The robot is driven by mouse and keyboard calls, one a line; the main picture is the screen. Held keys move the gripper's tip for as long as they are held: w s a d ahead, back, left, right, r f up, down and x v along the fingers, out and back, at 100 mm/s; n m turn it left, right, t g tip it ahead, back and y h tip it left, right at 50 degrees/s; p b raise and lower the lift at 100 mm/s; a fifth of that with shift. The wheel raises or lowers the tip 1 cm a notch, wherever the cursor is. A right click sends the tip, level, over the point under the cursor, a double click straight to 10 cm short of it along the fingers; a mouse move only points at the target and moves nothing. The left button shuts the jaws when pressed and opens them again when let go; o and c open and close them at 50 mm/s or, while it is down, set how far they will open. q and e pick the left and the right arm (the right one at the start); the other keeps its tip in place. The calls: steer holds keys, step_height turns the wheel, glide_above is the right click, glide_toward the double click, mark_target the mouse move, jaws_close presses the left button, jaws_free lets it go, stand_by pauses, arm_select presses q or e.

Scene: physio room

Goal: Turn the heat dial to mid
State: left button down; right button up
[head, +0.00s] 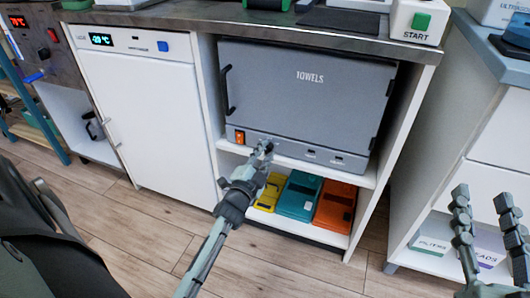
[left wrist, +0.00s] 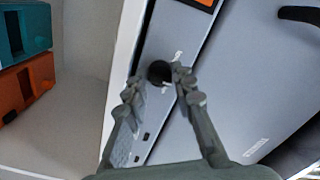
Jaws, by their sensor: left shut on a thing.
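The heat dial is a small black knob (left wrist: 158,72) on the lower front strip of the grey towel cabinet (head: 300,85). In the left wrist view it sits between my left fingertips (left wrist: 158,84). In the head view my left gripper (head: 262,152) reaches to the strip, right of the orange switch (head: 240,137), and mostly covers the dial. My left gripper is shut on the dial. The dial's pointer and the small marks by it are too small to read. My right gripper (head: 482,198) is open and empty at the right, away from the cabinet.
Yellow, teal (head: 299,195) and orange (head: 334,205) cases stand on the shelf below. A white cabinet (head: 140,110) with a lit display is on the left. A box with a green START button (head: 415,22) stands on the counter. The wooden floor in front is clear.

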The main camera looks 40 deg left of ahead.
stand_by(0.5)
arm_select(q)
steer(key=c, duration=1.3)
jaws_free()
